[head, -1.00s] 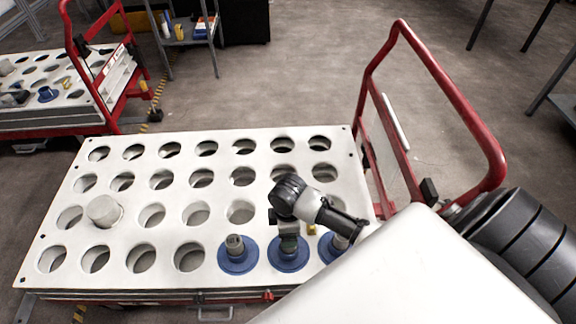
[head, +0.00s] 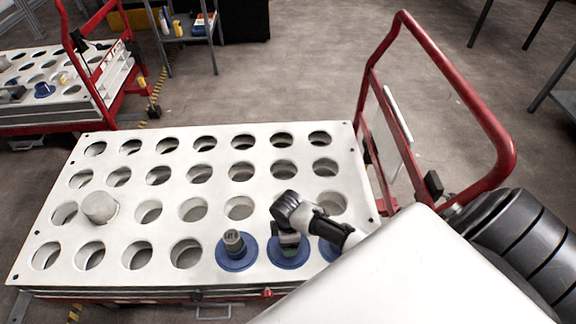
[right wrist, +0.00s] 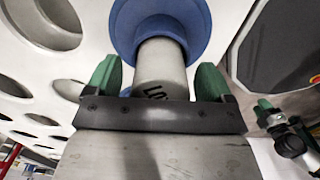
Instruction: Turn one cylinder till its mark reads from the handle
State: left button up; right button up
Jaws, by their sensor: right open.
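Three blue-flanged grey cylinders stand in the front row of the white holed cart top (head: 215,222). The left cylinder (head: 234,242) stands free, with a faint dark mark on its upper part. My right gripper (head: 289,240) is over the middle cylinder, whose blue flange (head: 290,259) shows below it. The third flange (head: 328,250) is mostly hidden by my arm. In the right wrist view the open green fingers of my right gripper (right wrist: 158,78) stand either side of a cylinder (right wrist: 160,66), with small gaps; its dark lettering is partly hidden. My left gripper (right wrist: 268,108) appears small at the right there; its opening is unclear.
The cart's red handle (head: 455,95) rises at the right. A plain whitish cylinder (head: 99,207) sits in a left hole; most other holes are empty. Another cart (head: 60,85) and a shelf (head: 190,38) stand behind. A white surface covers the lower right.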

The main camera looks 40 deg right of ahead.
jog(key=c, duration=1.3)
pick_arm(q)
jog(key=shift+s, duration=0.1)
pick_arm(e)
jog(key=shift+r, duration=0.1)
pick_arm(q)
jog(key=shift+s+a+f, duration=0.15)
jog(key=shift+s+f, duration=0.1)
jog(key=shift+s, duration=0.4)
jog(key=shift+w+p, duration=0.1)
jog(key=shift+p, duration=0.25)
jog(key=shift+s+f, duration=0.25)
jog(key=shift+s, duration=0.6)
jog(key=shift+r, duration=0.1)
pick_arm(e)
jog(key=shift+r, duration=0.1)
